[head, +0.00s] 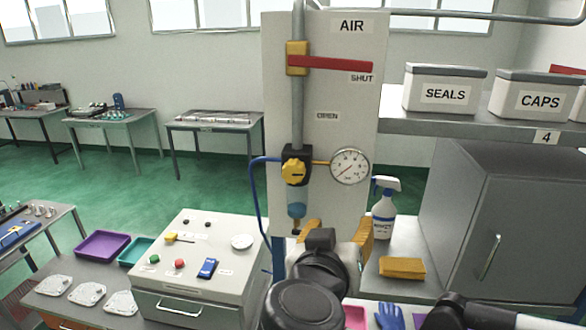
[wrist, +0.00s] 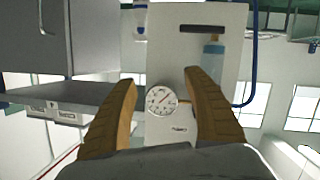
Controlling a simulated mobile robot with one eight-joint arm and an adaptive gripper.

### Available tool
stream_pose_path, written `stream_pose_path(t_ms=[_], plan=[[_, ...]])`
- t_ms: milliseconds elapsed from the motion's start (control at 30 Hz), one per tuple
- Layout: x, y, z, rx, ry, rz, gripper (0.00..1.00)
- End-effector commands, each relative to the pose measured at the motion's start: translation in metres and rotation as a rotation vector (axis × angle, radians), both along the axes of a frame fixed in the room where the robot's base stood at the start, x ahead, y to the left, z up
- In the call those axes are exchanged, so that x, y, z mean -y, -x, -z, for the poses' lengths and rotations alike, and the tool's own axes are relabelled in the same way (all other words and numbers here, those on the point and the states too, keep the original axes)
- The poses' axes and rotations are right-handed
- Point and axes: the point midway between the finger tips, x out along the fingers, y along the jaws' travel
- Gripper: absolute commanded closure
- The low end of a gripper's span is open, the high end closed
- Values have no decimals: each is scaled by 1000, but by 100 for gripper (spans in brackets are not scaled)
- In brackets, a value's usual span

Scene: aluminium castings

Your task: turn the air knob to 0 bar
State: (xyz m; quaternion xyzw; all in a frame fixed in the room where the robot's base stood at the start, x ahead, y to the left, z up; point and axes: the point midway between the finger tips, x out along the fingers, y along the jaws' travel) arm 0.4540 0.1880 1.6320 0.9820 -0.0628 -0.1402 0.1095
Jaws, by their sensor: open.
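The yellow air knob (head: 294,170) sits on a black regulator body (head: 296,152) on the pale AIR panel (head: 348,103). A round white gauge (head: 349,166) is to its right; its reading is too small to tell. The gauge also shows between my fingers in the wrist view (wrist: 161,100). My gripper (head: 338,222) is open and empty, below and to the right of the knob, with its tan fingers spread. In the wrist view my gripper (wrist: 160,82) points at the panel, and I cannot make out the knob; the right finger covers part of the regulator area.
Above the knob, a red valve lever (head: 330,64) lies horizontally by the SHUT label. A blue hose (head: 256,200) curves left of the regulator. A spray bottle (head: 384,212), a yellow sponge (head: 402,267) and a grey cabinet (head: 470,200) are at right. A control box (head: 195,260) stands lower left.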

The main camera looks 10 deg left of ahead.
Motion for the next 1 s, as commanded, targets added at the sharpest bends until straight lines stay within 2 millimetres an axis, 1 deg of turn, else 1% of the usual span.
stream_pose_path(t_ms=[33,100,200,267,367,467,700,800,900,1000], plan=[[-30,5,-16,70,-18,-42,40],[-59,13,-35,158,-53,-83,40],[-85,22,-54,238,-91,-125,40],[-93,25,-59,263,-105,-138,40],[-96,19,-63,277,-111,-142,40],[-95,4,-64,276,-110,-138,40],[-94,-45,-64,275,-110,-137,40],[-94,-62,-64,275,-109,-138,40],[-95,-73,-63,274,-109,-139,40],[-95,-80,-62,274,-110,-141,40]])
